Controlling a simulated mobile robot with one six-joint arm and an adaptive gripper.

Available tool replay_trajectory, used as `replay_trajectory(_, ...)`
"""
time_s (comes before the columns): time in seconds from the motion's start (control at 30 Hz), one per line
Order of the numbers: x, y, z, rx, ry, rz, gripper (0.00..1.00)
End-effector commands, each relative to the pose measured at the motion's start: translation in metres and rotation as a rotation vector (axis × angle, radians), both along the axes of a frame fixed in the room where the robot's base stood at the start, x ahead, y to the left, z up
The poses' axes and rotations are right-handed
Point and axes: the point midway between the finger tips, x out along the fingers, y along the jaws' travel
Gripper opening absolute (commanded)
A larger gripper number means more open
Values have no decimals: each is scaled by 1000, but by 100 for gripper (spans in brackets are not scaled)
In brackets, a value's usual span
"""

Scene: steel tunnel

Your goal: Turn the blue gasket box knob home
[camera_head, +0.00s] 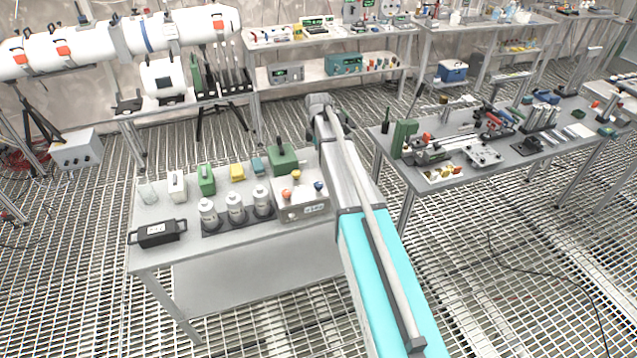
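A light grey box (302,211) with a small label on its front stands at the right end of the near table's top. The label is too small to read, and the blue knob's turn angle cannot be made out. My arm passes close to the right of the box in the picture and reaches beyond it. My gripper cannot be made out; the arm's far end hides that area.
On the near table (185,240) stand white bottles (236,207) in a dark rack, a black case (158,233), a green canister (206,180) and a green block (282,158). A crowded bench (420,182) stands to the right.

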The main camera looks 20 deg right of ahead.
Motion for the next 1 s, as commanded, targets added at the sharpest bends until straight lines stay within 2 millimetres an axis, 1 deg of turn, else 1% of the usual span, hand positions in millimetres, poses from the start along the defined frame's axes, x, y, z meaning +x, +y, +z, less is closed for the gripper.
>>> replay_trajectory(0.17,0,0,-4,0,0,-1,85)
replay_trajectory(0.37,0,0,-13,0,0,-1,85)
replay_trajectory(1.0,0,0,-62,0,0,-1,85)
